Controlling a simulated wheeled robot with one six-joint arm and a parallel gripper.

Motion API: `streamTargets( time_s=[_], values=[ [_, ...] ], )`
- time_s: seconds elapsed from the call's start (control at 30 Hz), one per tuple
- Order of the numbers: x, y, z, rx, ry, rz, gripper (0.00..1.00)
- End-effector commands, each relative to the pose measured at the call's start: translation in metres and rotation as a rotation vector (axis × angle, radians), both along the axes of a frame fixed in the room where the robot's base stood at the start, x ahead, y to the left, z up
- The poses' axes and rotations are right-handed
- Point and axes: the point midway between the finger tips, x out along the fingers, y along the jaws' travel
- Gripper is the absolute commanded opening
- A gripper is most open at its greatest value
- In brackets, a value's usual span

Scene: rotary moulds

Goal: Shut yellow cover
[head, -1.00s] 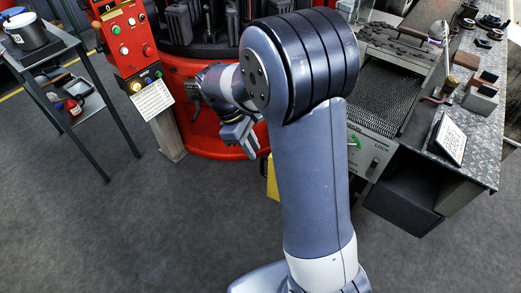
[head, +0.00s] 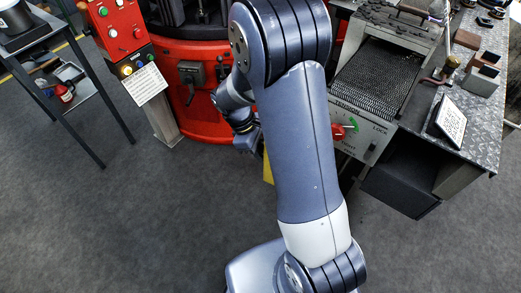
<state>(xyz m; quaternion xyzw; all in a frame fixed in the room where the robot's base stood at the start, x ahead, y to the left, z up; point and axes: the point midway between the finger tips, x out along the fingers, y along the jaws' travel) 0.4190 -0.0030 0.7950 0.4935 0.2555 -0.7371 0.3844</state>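A yellow panel (head: 267,168), possibly the cover, shows as a narrow strip low down beside my arm. Most of it is hidden behind my arm, so I cannot tell how far open it stands. My gripper (head: 250,142) is just above and left of the strip, in front of the red machine. It is dark and partly covered by my own arm. I cannot make out its fingers, or whether it touches the yellow panel.
A red round machine (head: 205,115) stands behind my gripper, with a red control box (head: 118,28) on its left. A metal workbench (head: 468,120) with a mesh-topped unit (head: 375,78) is at right. A trolley (head: 62,75) is at left. The grey floor in front is clear.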

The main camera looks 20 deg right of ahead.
Motion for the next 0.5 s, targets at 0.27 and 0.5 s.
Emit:
streamTargets(
  time_s=[0.27, 0.5],
  values=[
    [-0.0001, -0.0001, -0.0001, 0.000, 0.000, 0.000, 0.16],
    [-0.0001, -0.0001, 0.0000, 0.000, 0.000, 0.000, 0.00]
  ],
)
